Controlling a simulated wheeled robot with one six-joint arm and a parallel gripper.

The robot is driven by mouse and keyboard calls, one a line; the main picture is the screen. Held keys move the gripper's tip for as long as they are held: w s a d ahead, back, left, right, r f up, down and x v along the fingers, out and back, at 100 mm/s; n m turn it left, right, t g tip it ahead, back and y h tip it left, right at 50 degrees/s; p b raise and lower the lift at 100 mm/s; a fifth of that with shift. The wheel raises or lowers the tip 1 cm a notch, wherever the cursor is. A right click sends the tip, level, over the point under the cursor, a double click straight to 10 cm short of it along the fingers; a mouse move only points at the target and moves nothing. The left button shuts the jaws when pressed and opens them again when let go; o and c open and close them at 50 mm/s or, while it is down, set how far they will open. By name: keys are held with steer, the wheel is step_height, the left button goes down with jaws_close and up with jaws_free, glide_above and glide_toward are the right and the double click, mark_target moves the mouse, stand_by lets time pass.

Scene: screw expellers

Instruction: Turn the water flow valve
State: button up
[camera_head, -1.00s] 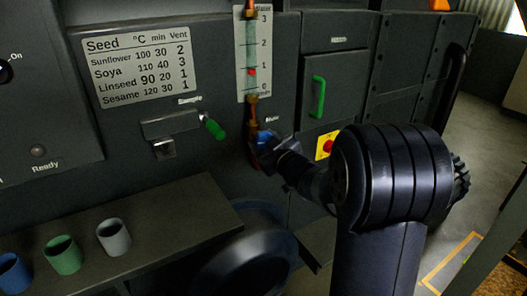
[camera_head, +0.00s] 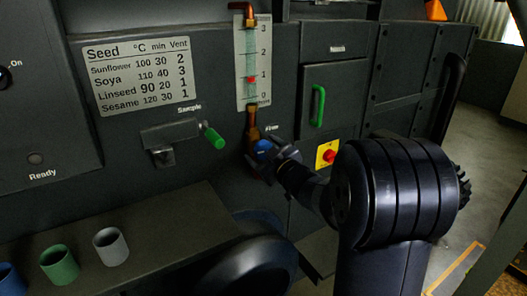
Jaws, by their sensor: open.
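The water flow valve has a blue knob (camera_head: 263,146) on a copper pipe (camera_head: 251,122) below the flow gauge (camera_head: 252,62). The gauge is a clear upright tube on a white scale from 0 to 3, with a red float (camera_head: 251,79) a little under the 1 mark. My gripper (camera_head: 270,155) is at the knob, coming from the lower right. It is open. Its dark fingers partly hide the knob and the pipe behind it. I cannot tell whether the fingers touch the knob.
A green sample handle (camera_head: 214,138) sticks out left of the valve. A red button on a yellow plate (camera_head: 327,154) and a green door handle (camera_head: 318,105) are to the right. Blue, green and grey cups (camera_head: 110,246) stand on the ledge (camera_head: 175,235) at lower left.

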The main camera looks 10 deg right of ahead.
steer(key=p+v, duration=0.1)
steer(key=v, duration=0.9)
steer(key=shift+s, duration=0.4)
steer(key=shift+w, duration=0.1)
steer(key=x, duration=1.1)
steer(key=shift+b, duration=0.4)
steer(key=shift+d+r+m+p, duration=0.1)
steer(key=shift+r+m+p, duration=0.05)
steer(key=shift+m+p, duration=0.6)
steer(key=shift+m, duration=0.35)
steer(key=shift+f, duration=0.2)
